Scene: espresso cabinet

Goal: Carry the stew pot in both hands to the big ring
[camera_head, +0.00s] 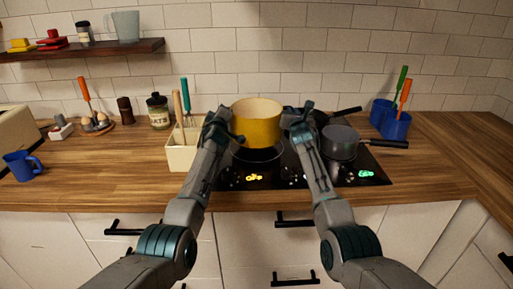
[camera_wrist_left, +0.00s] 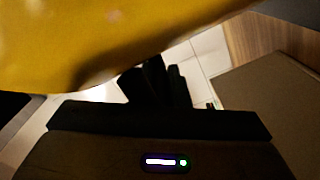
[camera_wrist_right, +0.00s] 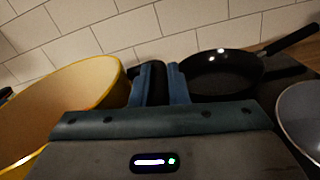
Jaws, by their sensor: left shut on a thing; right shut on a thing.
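The yellow stew pot (camera_head: 257,124) is upright and held between my two grippers over the left part of the black hob (camera_head: 231,181). My left gripper (camera_head: 232,136) is shut on the pot's left side; the pot's yellow wall (camera_wrist_left: 100,40) fills the top of the left wrist view. My right gripper (camera_head: 291,116) is shut on the pot's right side; the pot's open rim (camera_wrist_right: 112,75) shows at the left of the right wrist view. A dark round shape lies on the hob below the pot. I cannot tell which ring it is.
A grey saucepan (camera_head: 341,142) stands on the hob's right side, and a black frying pan (camera_wrist_right: 215,75) behind it. A cream utensil box (camera_head: 181,157) stands close to my left forearm. Blue cups (camera_head: 396,126) with utensils stand at right. The front worktop is clear.

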